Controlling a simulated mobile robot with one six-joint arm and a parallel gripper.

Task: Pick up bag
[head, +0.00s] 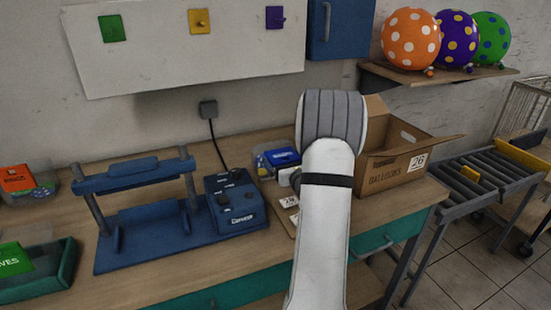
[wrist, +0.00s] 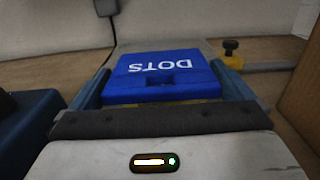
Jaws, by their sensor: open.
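A blue piece marked DOTS (wrist: 160,68), which looks like the top of a bag, sits straight ahead in the wrist view. In the head view the blue piece (head: 284,156) shows in a clear bin on the table, partly behind my arm. My gripper (wrist: 160,85) is open, with one blue-grey finger at each side of the DOTS piece. I cannot tell whether the fingers touch it. In the head view the fingers are mostly hidden by my arm.
A blue press (head: 150,240) with a control box (head: 236,205) stands left on the table. An open cardboard box (head: 400,180) is close on the right. A green tray (head: 60,272) and an orange-red labelled item (head: 17,179) lie far left. A roller conveyor (head: 465,200) stands right.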

